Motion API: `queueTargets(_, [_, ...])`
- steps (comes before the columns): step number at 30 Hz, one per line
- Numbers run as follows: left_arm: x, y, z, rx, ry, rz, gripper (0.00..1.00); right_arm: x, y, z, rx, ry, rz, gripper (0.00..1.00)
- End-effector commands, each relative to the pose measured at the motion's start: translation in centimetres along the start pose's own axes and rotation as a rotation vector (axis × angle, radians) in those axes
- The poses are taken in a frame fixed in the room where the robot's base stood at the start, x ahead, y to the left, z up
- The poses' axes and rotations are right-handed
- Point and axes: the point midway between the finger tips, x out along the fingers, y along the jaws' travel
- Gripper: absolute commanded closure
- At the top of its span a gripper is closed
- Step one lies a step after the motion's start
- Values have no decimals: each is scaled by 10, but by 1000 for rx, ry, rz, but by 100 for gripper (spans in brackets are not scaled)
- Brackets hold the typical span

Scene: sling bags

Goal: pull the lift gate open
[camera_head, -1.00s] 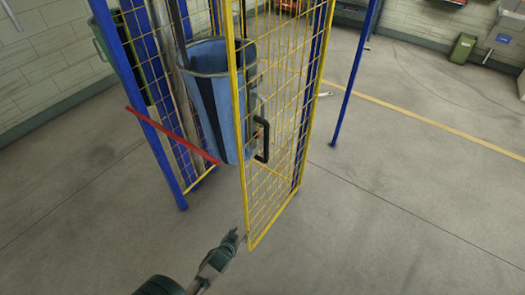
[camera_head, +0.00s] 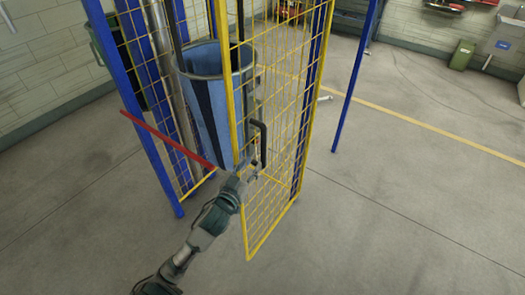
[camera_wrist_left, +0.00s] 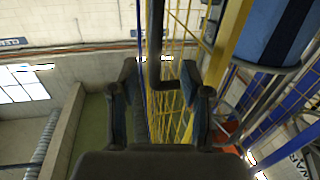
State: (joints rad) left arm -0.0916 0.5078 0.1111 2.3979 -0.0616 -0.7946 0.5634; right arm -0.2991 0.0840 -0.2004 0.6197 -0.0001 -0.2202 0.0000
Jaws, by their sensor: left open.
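The lift gate (camera_head: 285,110) is a tall yellow frame with yellow wire mesh, and it stands ajar, angled out from the blue frame. Its black bar handle (camera_head: 263,143) is on the near upright. My left gripper (camera_head: 250,174) is at the lower end of the handle. In the left wrist view my gripper (camera_wrist_left: 165,85) is open, with the black handle (camera_wrist_left: 154,60) showing between its two fingers. I cannot tell whether a finger touches it. My right gripper is in neither view.
A blue bag (camera_head: 212,100) with a hoop rim hangs just behind the gate. A red bar (camera_head: 165,138) slants across the blue frame (camera_head: 150,150) at left. Another blue post (camera_head: 352,85) stands to the right. The grey floor (camera_head: 400,220) on the right is clear.

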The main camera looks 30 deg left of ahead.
Motion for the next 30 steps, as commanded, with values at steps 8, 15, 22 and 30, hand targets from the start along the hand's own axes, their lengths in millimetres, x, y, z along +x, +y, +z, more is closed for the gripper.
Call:
queueTargets(8, [65,2,-4,1,-1,0,52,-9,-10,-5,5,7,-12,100])
queueTargets(15, [96,0,-2,-1,-1,0,52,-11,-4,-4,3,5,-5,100])
queueTargets(22, [102,0,-1,-1,-1,1,52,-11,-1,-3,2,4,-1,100])
queueTargets(30, [102,0,-1,-1,-1,1,82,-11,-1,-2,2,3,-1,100])
